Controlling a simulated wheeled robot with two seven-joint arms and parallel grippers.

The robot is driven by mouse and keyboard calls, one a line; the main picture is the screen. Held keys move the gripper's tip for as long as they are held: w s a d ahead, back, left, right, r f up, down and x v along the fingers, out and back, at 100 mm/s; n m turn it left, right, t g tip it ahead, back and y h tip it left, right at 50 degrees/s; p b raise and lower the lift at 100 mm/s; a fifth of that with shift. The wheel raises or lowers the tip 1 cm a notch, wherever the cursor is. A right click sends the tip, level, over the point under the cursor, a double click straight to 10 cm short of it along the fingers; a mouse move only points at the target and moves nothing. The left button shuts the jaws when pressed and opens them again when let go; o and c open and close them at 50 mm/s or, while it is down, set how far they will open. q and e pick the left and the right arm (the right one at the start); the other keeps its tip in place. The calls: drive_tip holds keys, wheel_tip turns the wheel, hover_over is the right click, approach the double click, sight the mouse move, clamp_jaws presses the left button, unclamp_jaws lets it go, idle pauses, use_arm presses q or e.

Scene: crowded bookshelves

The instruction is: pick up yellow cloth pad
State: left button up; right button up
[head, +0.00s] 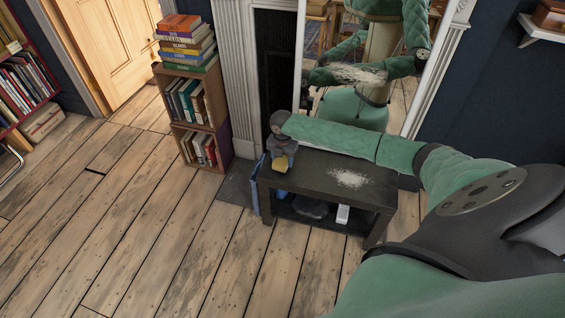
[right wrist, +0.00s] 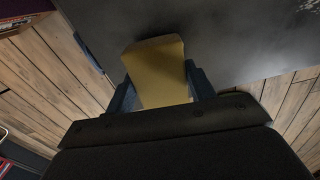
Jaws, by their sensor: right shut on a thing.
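The yellow cloth pad (head: 280,163) shows small at the left end of the dark low table, under my right gripper (head: 282,155). In the right wrist view the pad (right wrist: 158,72) is a yellow block shape between the two dark blue fingers (right wrist: 160,92). My right gripper is shut on it. The pad is over the table's edge area; whether it touches the top cannot be told.
The dark low table (head: 310,175) has a pale powdery patch (head: 349,178) on top and items on its lower shelf. A wooden bookcase (head: 203,125) with stacked books stands to the left. A mirror (head: 375,70) is behind. The wooden floor (head: 140,220) at left is clear.

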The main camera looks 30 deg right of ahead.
sight(285, 158)
drive_tip(key=r, duration=0.2)
drive_tip(key=d+r, duration=0.1)
drive_tip(key=shift+s, duration=0.25)
use_arm(q)
drive_tip(key=shift+s+f, duration=0.2)
drive_tip(key=shift+f, duration=0.9)
use_arm(e)
drive_tip(key=s+d+r, duration=0.5)
drive_tip(key=d+r, duration=0.1)
drive_tip(key=d, duration=0.3)
drive_tip(key=shift+r, duration=0.25)
drive_tip(key=shift+s+d, duration=0.1)
